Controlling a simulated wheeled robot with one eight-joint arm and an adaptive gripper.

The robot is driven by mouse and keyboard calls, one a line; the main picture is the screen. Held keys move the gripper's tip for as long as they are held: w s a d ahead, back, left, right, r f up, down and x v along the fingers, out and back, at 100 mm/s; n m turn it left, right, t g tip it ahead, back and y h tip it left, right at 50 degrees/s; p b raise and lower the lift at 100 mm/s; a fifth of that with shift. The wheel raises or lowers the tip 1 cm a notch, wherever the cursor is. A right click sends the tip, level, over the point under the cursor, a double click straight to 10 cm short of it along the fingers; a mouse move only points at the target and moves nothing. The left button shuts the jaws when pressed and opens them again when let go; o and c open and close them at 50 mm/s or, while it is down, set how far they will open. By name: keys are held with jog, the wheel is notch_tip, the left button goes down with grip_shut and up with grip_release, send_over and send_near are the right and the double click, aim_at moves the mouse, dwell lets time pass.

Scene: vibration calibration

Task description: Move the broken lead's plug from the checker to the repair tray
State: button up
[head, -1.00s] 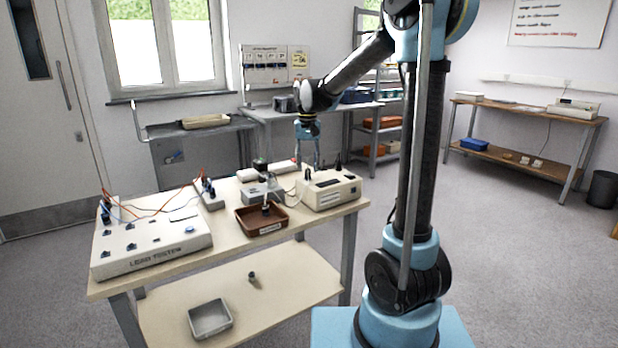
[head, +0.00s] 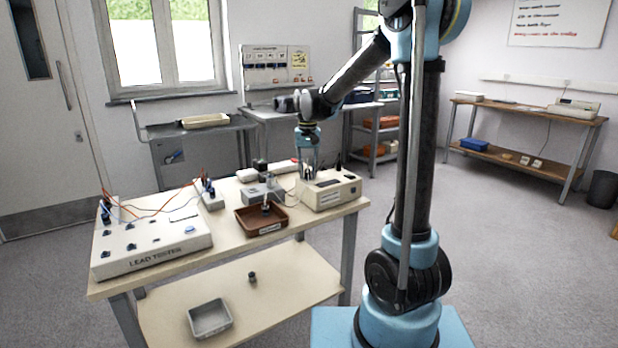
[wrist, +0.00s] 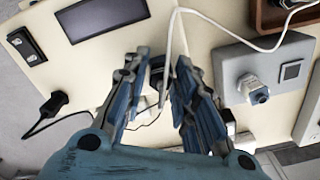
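My gripper (head: 309,172) is low over a beige box instrument (head: 338,195) at the right end of the bench. In the wrist view its fingers (wrist: 163,62) are apart, on either side of a dark plug (wrist: 157,72) standing on the box; I cannot tell if they touch it. A white cable runs close by. A white box marked LEAD TESTER (head: 150,262) is at the left end, with orange and blue leads. A brown tray (head: 248,229) with a blurred label stands between them and holds a small upright object. Which lead is broken does not show.
A grey socket box (wrist: 224,62) stands beside the beige box. Another black plug (wrist: 55,100) is on the beige box, near its edge. A grey tray (head: 211,331) and a small dark piece (head: 252,277) are on the lower shelf. A small strip of bench in front of the brown tray is clear.

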grip_shut()
jog(key=shift+s+n, duration=0.1)
jog(key=shift+n, duration=1.9)
jog(key=n, duration=0.4)
jog(key=shift+s+a, duration=0.1)
jog(key=shift+n, duration=0.6)
jog(key=n, duration=0.2)
jog(key=shift+n, duration=0.4)
